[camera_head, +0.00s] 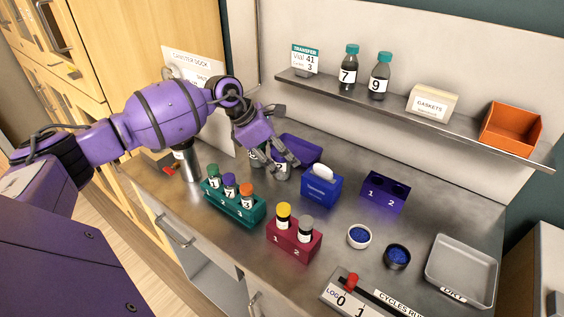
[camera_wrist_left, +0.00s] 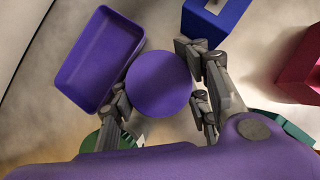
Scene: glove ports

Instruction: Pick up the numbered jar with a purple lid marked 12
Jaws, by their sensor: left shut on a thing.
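The jar with the purple lid (camera_wrist_left: 158,84) is between the fingers of my left gripper (camera_wrist_left: 160,104) in the left wrist view; its round lid faces the camera. In the head view my left gripper (camera_head: 282,150) reaches down at the back of the counter, shut on this jar (camera_head: 281,172). Its white label is partly seen with a 2, and its lid is mostly hidden by the fingers. I cannot tell whether the jar's base touches the counter. My right gripper is not in view.
Close by are a purple tray (camera_wrist_left: 98,60), a green-lidded jar (camera_wrist_left: 108,140) and a blue tissue box (camera_head: 321,188). Teal (camera_head: 234,208) and red (camera_head: 294,240) racks hold lidded vials. A shelf (camera_head: 420,116) overhangs the back. The right-hand counter holds a grey tray (camera_head: 462,268).

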